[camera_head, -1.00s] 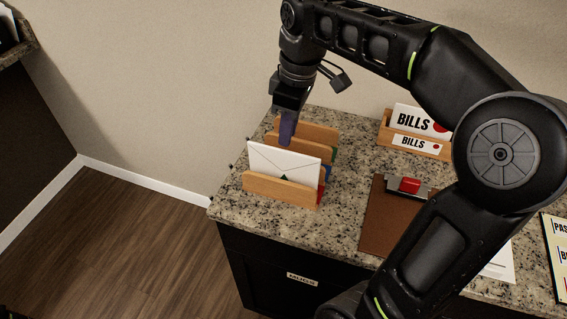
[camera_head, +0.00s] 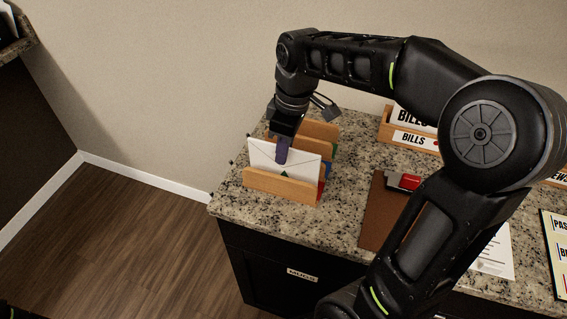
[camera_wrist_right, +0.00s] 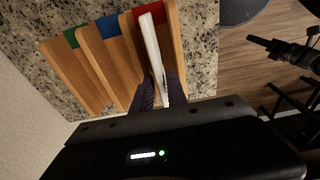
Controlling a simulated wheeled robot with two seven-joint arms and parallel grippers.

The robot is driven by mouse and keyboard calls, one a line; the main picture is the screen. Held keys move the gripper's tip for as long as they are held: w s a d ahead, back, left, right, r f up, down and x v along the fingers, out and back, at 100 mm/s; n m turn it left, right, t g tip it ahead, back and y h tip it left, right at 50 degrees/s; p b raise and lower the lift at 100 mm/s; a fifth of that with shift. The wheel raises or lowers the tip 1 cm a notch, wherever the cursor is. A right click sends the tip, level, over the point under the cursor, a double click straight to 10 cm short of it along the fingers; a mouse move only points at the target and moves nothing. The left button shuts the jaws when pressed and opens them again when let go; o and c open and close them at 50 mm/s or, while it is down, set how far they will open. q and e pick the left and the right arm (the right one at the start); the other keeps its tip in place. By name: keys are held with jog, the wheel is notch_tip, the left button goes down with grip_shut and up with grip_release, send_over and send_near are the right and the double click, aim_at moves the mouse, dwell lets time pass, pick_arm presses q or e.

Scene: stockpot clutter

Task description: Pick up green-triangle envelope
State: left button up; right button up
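The white green-triangle envelope (camera_head: 268,156) stands in the front slot of a wooden letter sorter (camera_head: 280,187), its small green triangle just above the front board. It also shows edge-on in the right wrist view (camera_wrist_right: 151,47). My right gripper (camera_head: 282,158) comes down from above with one dark finger in front of the envelope. In the right wrist view its fingers (camera_wrist_right: 161,92) lie on both sides of the envelope with no clear gap, so it looks shut on it. The envelope's lower part is hidden by the front board.
A clipboard (camera_head: 377,212) and a BILLS holder (camera_head: 412,145) are to the right on the granite counter. A wall is behind.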

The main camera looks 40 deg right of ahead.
jog(key=f, duration=0.5)
jog(key=shift+w+a, duration=0.1)
jog(key=shift+a, duration=0.1)
dwell(0.3)
grip_shut()
